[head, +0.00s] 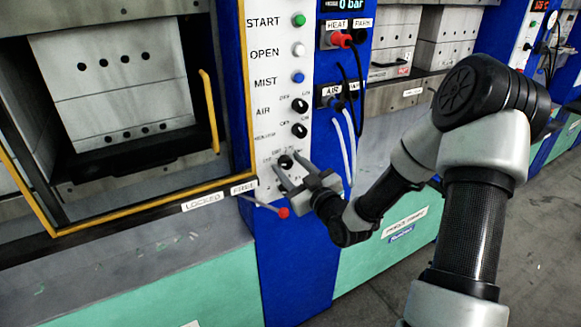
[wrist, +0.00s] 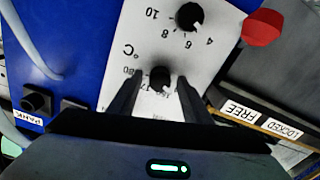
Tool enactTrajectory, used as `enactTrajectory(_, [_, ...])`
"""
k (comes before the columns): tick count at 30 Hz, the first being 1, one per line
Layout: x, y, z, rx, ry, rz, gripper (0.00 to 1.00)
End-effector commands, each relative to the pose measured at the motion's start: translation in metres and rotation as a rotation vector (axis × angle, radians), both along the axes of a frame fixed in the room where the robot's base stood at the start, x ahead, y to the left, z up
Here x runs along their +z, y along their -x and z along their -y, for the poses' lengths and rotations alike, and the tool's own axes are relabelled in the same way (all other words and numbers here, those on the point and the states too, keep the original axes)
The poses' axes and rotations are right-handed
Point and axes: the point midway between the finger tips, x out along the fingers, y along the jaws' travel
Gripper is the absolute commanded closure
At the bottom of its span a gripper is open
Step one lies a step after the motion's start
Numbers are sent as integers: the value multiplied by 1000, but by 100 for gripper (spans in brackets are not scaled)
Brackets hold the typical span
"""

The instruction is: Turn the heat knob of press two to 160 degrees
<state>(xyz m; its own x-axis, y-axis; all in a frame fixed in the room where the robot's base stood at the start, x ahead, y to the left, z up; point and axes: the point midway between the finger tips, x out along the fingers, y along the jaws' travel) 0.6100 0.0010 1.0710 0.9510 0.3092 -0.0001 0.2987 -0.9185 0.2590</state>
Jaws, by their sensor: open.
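The heat knob (wrist: 160,78) is a small black dial with a white mark, beside a "°C" label on the white panel. In the wrist view its white mark faces the lower side of the picture; the exact setting is too small to read. In the head view the knob (head: 285,161) is low on the white control panel (head: 278,100). My gripper (head: 288,162) is open at the panel, its fingers on either side of the knob. In the wrist view my gripper (wrist: 158,82) has a gap between each finger and the knob. I cannot tell which press number this is.
Another black knob (wrist: 188,15) with a number scale is close by. A red-ended lever (head: 282,212) sticks out below my gripper, near the LOCKED and FREE labels. White hoses (head: 347,140) hang to the right. The press opening with a yellow handle (head: 209,110) is at left.

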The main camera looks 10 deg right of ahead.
Motion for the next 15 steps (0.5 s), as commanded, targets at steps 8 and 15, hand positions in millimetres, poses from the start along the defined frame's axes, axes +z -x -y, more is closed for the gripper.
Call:
enactTrajectory(8, [0,0,0,0,0,0,84])
enactTrajectory(15, [0,1,0,0,-7,-2,97])
